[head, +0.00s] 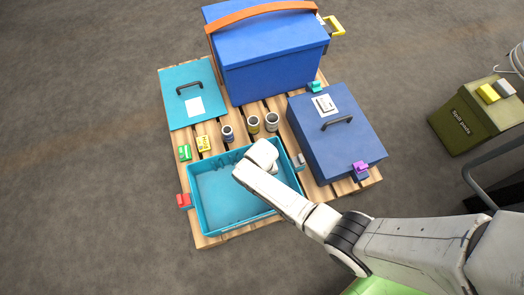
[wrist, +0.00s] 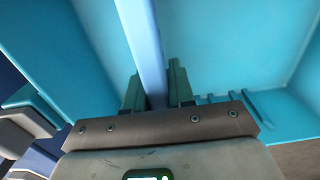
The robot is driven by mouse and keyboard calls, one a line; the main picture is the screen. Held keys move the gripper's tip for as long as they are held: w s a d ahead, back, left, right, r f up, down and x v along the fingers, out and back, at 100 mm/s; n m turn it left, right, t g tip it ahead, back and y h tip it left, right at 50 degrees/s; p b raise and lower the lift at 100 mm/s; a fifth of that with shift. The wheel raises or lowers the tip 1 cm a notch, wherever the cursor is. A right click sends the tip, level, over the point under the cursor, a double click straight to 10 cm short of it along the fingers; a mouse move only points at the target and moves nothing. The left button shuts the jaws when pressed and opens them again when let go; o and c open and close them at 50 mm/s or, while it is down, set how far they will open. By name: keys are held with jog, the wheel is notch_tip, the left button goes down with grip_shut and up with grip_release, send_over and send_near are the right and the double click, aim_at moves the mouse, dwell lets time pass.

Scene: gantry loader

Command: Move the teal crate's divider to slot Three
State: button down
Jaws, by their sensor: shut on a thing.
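The open teal crate (head: 236,226) sits at the front of the pallet. Its floor looks bare on the left in the head view. My gripper (wrist: 156,92) reaches into the crate's right part and is shut on the divider (wrist: 141,30), a thin pale blue panel that runs away between the two fingers in the wrist view. My wrist hides the divider and fingers in the head view. Slot ribs (wrist: 225,98) stand along the crate wall, right of the fingers in the wrist view. No slot numbers are readable. I cannot tell whether the divider sits in a slot.
A navy lidded crate (head: 335,150) stands close on the right. A big blue box (head: 268,62) with an orange strap stands behind. A teal lid (head: 178,108) lies back left. Three small cans (head: 253,124) stand behind the crate. A red clip (head: 184,200) is at its left.

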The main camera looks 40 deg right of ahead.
jog(key=shift+f+b, duration=0.6)
jog(key=shift+f, duration=0.25)
jog(key=c, duration=0.9)
grip_release()
jog(key=shift+o, duration=0.6)
jog(key=o, duration=0.8)
